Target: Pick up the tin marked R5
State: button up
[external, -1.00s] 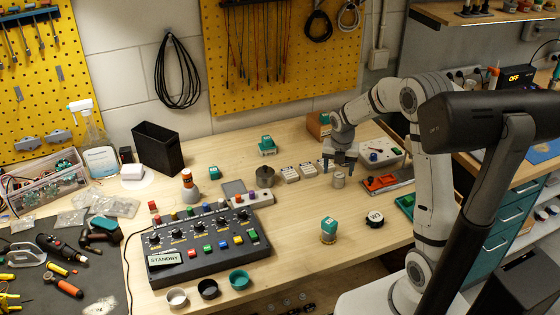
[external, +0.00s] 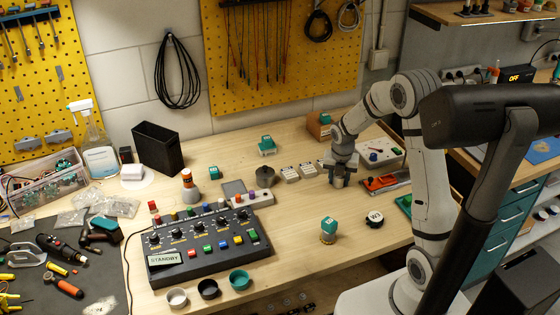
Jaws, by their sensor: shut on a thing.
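My gripper (external: 338,182) points down over the right part of the wooden bench. It is shut on a small grey metal tin (external: 339,178), which is mostly hidden between the fingers. The tin seems to stand on the bench; no gap beneath it can be made out. No R5 marking can be read on it at this size. A round black tin (external: 375,218) with a pale top label lies nearer the front; its label is too small to read surely.
Small white-topped boxes (external: 290,174) stand just left of my gripper. A dark open cup (external: 265,177) is further left. An orange-red tool (external: 381,183) and a pale control box (external: 380,153) are to the right. A teal-topped item (external: 328,229) stands in front, with bare bench between.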

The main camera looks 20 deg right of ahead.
jog(key=c, duration=0.4)
jog(key=shift+o, duration=0.2)
